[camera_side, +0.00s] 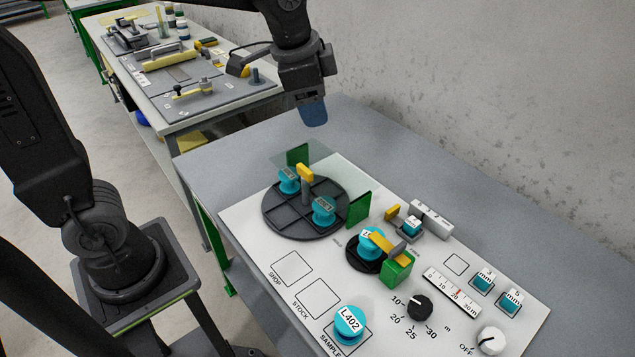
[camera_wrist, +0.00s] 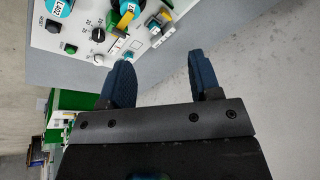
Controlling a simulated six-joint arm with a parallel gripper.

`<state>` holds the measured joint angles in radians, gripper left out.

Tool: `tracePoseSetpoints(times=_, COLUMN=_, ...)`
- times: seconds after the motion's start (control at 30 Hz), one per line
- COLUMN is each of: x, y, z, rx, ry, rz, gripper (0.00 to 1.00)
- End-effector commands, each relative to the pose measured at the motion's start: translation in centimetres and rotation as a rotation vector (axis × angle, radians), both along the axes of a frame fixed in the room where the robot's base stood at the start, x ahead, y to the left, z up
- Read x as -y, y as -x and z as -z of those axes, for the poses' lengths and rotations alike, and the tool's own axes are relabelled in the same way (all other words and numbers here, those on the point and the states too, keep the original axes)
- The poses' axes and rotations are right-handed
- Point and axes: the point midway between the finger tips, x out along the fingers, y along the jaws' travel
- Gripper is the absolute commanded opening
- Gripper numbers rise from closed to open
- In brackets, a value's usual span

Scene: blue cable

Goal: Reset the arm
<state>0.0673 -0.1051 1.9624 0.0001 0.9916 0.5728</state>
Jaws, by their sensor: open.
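My gripper (camera_side: 313,112) hangs above the back edge of the grey table, beyond the white panel, with its fingers pointing down. In the wrist view my gripper (camera_wrist: 165,82) shows two dark blue fingers spread well apart with nothing between them. The white panel (camera_side: 270,273) lies on the table below and in front of it, apart from the fingers. Teal spools sit on the panel: two on the dark round turntable (camera_side: 275,222), one on a smaller dark disc, and one labelled L402 (camera_side: 349,323) on the sample square.
A clear sheet between green posts (camera_side: 359,208) stands over the turntable. A green block with a yellow lever (camera_side: 388,248) stands by the small disc. Knobs (camera_side: 420,306) and a scale sit at the right. Another bench (camera_side: 181,120) with tools stands behind. The table's back strip is clear.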

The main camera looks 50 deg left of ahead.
Motion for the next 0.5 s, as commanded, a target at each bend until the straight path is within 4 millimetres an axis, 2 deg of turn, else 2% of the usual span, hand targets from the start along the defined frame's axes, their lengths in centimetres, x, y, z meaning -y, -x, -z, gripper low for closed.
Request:
tracePoseSetpoints(times=0.03, x=-0.5, y=2.1, z=-0.6, rx=0.026, ry=0.019, rz=-0.067, gripper=0.57)
tracePoseSetpoints(times=0.1, x=-1.0, y=4.7, z=-0.8, rx=0.058, ry=0.052, rz=-0.165, gripper=0.57)
tracePoseSetpoints(times=0.3, x=-2.0, y=11.2, z=0.2, rx=0.137, ry=0.148, rz=-0.42, gripper=0.57)
tracePoseSetpoints(times=0.4, x=-2.2, y=13.3, z=1.0, rx=0.164, ry=0.187, rz=-0.51, gripper=0.57)
tracePoseSetpoints(times=0.5, x=-2.3, y=14.6, z=1.7, rx=0.181, ry=0.213, rz=-0.566, gripper=0.57)
